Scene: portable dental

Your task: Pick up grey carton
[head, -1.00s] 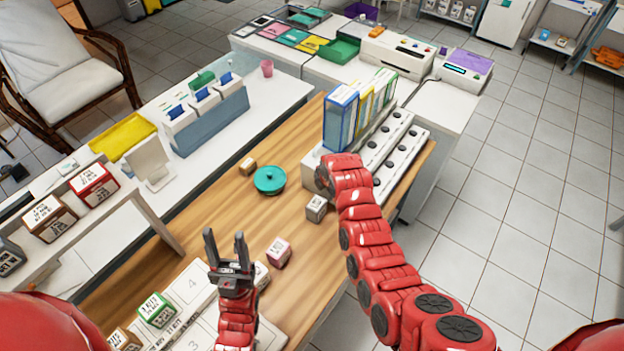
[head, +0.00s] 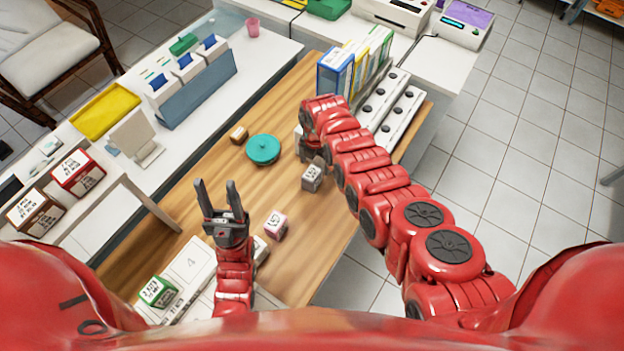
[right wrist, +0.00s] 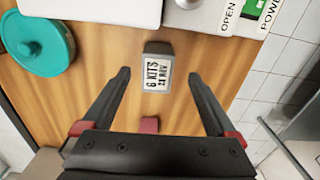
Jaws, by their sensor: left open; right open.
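The grey carton (head: 312,178) stands on the wooden table, just below my right arm's bent end in the head view. In the right wrist view the grey carton (right wrist: 157,72), with a white printed label, lies ahead of and between the two fingers of my right gripper (right wrist: 160,82). That gripper is open and empty, and the fingers do not touch the carton. In the head view the right fingers are mostly hidden behind the arm. My left gripper (head: 220,190) is open and empty above the table, left of a pink carton (head: 275,225).
A teal round container (head: 263,149) and a small brown carton (head: 239,134) stand left of the grey carton. Upright boxes (head: 345,68) and a white rack (head: 398,118) stand behind. A green carton (head: 158,292) sits on a white numbered tray (head: 190,262) at front left.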

